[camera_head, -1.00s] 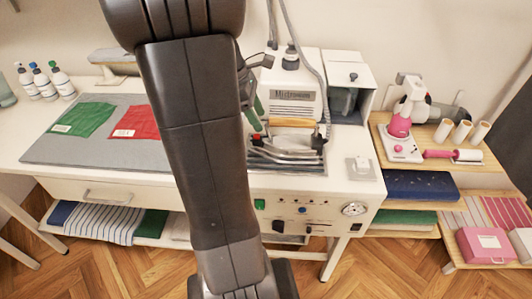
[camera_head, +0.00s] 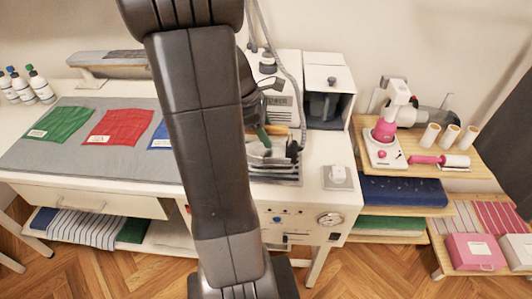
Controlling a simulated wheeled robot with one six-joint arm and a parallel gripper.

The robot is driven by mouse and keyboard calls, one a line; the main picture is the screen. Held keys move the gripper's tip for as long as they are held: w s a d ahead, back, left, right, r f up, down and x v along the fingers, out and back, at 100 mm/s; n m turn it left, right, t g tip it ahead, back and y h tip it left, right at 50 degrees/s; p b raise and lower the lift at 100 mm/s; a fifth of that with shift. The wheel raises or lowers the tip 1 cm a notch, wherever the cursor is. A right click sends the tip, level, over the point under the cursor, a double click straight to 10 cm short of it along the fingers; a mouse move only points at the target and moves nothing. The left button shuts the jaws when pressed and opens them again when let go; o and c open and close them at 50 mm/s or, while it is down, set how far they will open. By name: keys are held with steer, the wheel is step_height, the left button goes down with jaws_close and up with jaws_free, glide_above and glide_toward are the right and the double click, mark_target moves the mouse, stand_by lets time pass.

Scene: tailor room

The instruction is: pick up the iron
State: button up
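The iron (camera_head: 276,148) sits on a dark metal rest at the right end of the white ironing table. It is partly covered by my arm and gripper, with a black part showing at its right end. My gripper (camera_head: 262,122) is just right of my dark arm, over the left side of the iron, in front of the white steam unit. A green piece shows beside it. Its fingertips are mostly hidden, so I cannot tell whether it is open or touching the iron.
The white table (camera_head: 90,182) holds a grey mat (camera_head: 65,160) with green, red and blue cloths. A hose (camera_head: 285,65) hangs down behind the iron. A white open-fronted box (camera_head: 329,75) stands to its right. A wooden shelf (camera_head: 465,170) with a pink-and-white machine is farther right.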

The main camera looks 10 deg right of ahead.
jaws_close()
stand_by(1.2)
steer(key=shift+w+r, duration=0.1)
steer(key=shift+r, duration=0.05)
